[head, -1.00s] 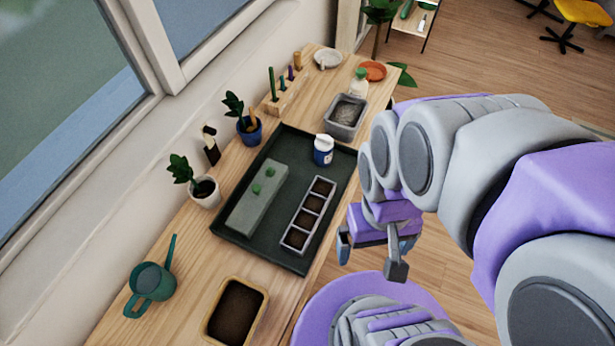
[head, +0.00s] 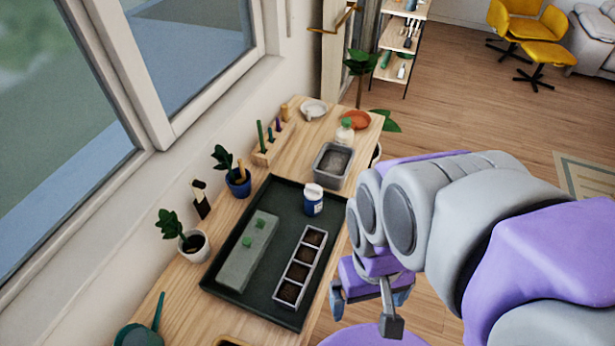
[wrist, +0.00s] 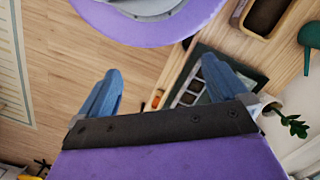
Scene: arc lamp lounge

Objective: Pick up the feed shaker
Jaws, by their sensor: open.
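The feed shaker, which I take to be the small blue jar with a white lid and pale label (head: 313,201), stands upright on the dark green tray (head: 226,279) in the head view. It is near the tray's far right part, beyond the seed cell strip. My gripper (head: 364,312) hangs off the bench's right edge, below and to the right of the shaker and apart from it. In the wrist view my gripper (wrist: 162,72) has its two blue fingers wide apart with nothing between them. The shaker cannot be made out in the wrist view.
The tray also holds a seed cell strip (head: 302,267) and a grey-green block (head: 248,256). A grey bin (head: 331,165), a green-capped bottle (head: 345,132), a blue pot (head: 238,183) and a white pot (head: 196,247) stand around it. A watering can (head: 147,333) is at the near left.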

